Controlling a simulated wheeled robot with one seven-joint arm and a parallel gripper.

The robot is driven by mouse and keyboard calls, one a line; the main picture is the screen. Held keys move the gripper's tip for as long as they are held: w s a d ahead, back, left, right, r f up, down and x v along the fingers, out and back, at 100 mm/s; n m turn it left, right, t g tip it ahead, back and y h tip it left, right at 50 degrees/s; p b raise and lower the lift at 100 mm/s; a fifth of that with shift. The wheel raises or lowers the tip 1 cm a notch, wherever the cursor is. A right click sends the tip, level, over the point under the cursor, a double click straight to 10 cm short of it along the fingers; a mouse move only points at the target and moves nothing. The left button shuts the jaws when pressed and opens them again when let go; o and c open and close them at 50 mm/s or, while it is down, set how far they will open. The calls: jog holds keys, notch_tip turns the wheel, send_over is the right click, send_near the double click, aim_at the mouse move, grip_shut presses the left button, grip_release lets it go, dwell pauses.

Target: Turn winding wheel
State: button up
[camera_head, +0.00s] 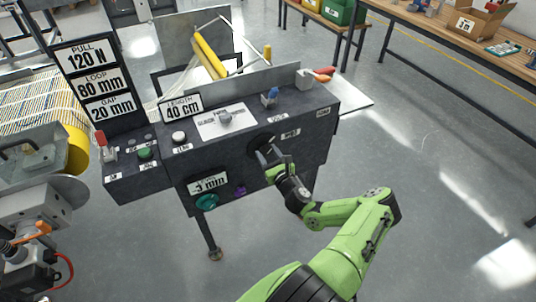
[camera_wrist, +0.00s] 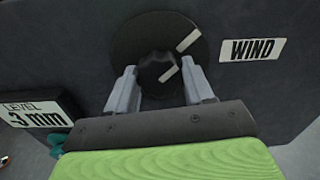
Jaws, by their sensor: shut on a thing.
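The winding wheel (camera_wrist: 135,38) is a round black disc with a smaller black knob at its centre, on the dark front panel beside the "WIND" label (camera_wrist: 252,49). White marks on the disc and knob point up and to the right. My gripper (camera_wrist: 160,88) is shut on the knob, one grey finger on each side of it. In the head view the wheel (camera_head: 262,141) is partly hidden behind my gripper (camera_head: 268,157), which reaches it from the lower right.
The dark console (camera_head: 230,160) carries other controls: a teal knob (camera_head: 207,202), a purple knob (camera_head: 240,190), a green button (camera_head: 146,153) and a red-handled switch (camera_head: 102,140). Signs read 120 N, 80 mm and 20 mm. The floor at right is clear.

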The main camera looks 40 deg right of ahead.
jog(key=shift+n, duration=0.4)
jog(key=n+p, duration=0.1)
jog(key=n, duration=0.3)
jog(key=shift+n+p, duration=0.35)
jog(key=shift+n, duration=2.15)
jog(key=o, duration=1)
jog(key=shift+o, duration=0.2)
jog(key=p+v, duration=0.2)
jog(key=v, duration=1.3)
jog(key=shift+s+a+p, duration=0.25)
jog(key=shift+s+p, duration=0.1)
jog(key=shift+p, duration=0.05)
